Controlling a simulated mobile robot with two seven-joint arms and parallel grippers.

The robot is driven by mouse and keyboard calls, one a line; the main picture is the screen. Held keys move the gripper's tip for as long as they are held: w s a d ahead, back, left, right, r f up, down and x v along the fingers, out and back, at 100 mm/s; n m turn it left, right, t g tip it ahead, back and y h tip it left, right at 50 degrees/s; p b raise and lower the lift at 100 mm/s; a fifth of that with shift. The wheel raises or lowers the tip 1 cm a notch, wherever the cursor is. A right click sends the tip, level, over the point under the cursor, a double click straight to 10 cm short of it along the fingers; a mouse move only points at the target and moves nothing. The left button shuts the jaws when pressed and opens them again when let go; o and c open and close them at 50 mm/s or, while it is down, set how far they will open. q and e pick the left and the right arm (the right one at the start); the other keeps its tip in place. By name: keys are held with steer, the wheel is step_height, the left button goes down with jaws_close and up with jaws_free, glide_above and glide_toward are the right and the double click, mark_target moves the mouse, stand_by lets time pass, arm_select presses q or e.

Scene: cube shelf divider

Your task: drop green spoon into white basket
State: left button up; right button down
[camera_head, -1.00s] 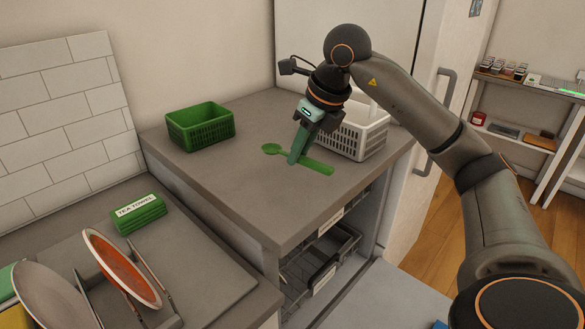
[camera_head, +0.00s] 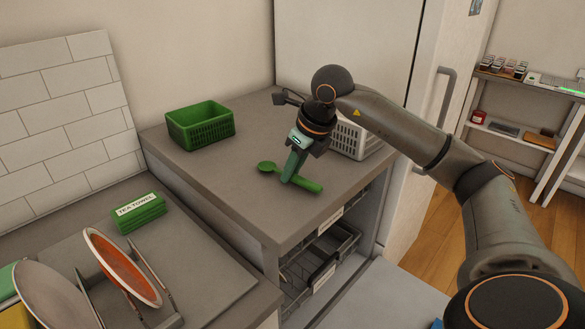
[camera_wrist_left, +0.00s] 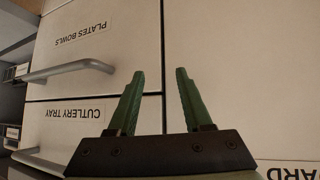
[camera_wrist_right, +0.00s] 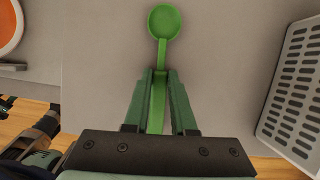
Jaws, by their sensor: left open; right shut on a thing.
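The green spoon (camera_head: 305,184) is at the counter, its bowl toward the left in the head view. In the right wrist view the spoon (camera_wrist_right: 164,24) runs between my right fingers, bowl pointing away. My right gripper (camera_head: 289,177) is shut on its handle; I cannot tell whether the spoon touches the counter. The white basket (camera_head: 356,137) stands behind my right gripper, partly hidden by the arm; it also shows at the right wrist view's right edge (camera_wrist_right: 296,88). My left gripper (camera_wrist_left: 158,75) is open and empty, facing labelled drawer fronts, and is outside the head view.
A green basket (camera_head: 200,126) stands at the back left of the counter (camera_head: 230,185). Green tea towels (camera_head: 139,212) lie on the lower surface, near a rack with plates (camera_head: 121,267). The counter between the green basket and the spoon is clear.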

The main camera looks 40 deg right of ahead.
steer(key=c, duration=0.7)
jaws_free()
steer(key=shift+c, duration=0.2)
